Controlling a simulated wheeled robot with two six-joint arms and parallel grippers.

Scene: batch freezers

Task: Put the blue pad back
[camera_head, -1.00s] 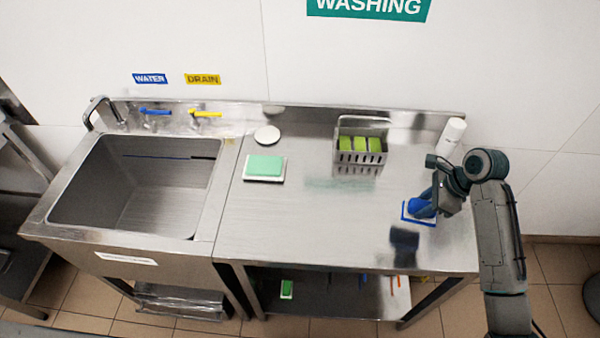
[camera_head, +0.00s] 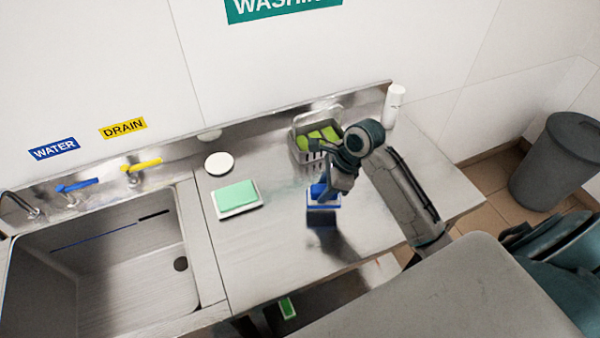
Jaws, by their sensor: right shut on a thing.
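The blue pad (camera_head: 322,203) is in my right gripper (camera_head: 323,190), over the steel worktop right of its middle. The gripper's fingers point down, shut on the pad and partly hiding it. Whether the pad touches the worktop I cannot tell; a dark reflection shows just below it on the steel. A green pad (camera_head: 237,195) lies on a white holder (camera_head: 238,210) to the left. A metal basket (camera_head: 303,155) with light green sponges (camera_head: 318,136) stands behind my right gripper. My left gripper is not in view.
The sink (camera_head: 100,265) is at the left, with blue and yellow tap levers behind it. A white disc (camera_head: 219,163) lies behind the green pad. A white bottle (camera_head: 394,104) stands at the back right. A grey bin (camera_head: 555,160) stands on the floor at right.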

